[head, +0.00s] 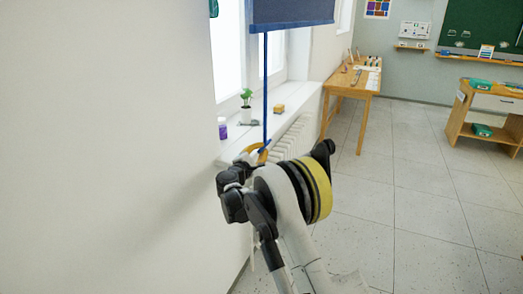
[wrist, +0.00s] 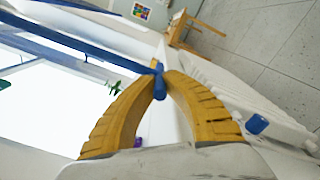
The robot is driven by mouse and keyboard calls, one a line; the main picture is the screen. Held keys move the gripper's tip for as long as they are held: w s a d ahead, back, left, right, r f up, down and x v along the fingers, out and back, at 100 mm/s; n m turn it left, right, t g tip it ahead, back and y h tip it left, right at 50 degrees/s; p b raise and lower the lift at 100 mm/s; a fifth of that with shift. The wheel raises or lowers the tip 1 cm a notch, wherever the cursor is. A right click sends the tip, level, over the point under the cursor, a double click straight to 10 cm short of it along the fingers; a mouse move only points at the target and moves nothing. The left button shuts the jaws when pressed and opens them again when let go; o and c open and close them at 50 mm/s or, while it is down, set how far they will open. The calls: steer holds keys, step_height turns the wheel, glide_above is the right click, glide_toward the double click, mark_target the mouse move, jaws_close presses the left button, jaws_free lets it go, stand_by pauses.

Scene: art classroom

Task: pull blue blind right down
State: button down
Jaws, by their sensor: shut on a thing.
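The blue blind (head: 290,12) hangs at the top of the window in the head view, its upper part cut off by the frame. A blue pull strap (head: 265,90) runs down from its lower edge to my gripper (head: 258,152). In the wrist view the two yellow fingers of my gripper (wrist: 160,75) are closed together at their tips. They pinch the blue end piece (wrist: 159,88) of the strap. The strap (wrist: 90,48) stretches from there to the upper left of the wrist view.
The window sill (head: 238,140) holds a potted plant (head: 247,113), a purple-and-white jar (head: 222,129) and a yellow block (head: 279,108). A white radiator (head: 292,140) sits below. A wooden table (head: 352,80) stands beyond.

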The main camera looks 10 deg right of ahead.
step_height(320, 180, down, 5)
steer(key=shift+r+b, duration=0.15)
steer(key=shift+b, duration=0.7)
steer(key=c, duration=1.4)
jaws_free()
steer(key=v, duration=1.2)
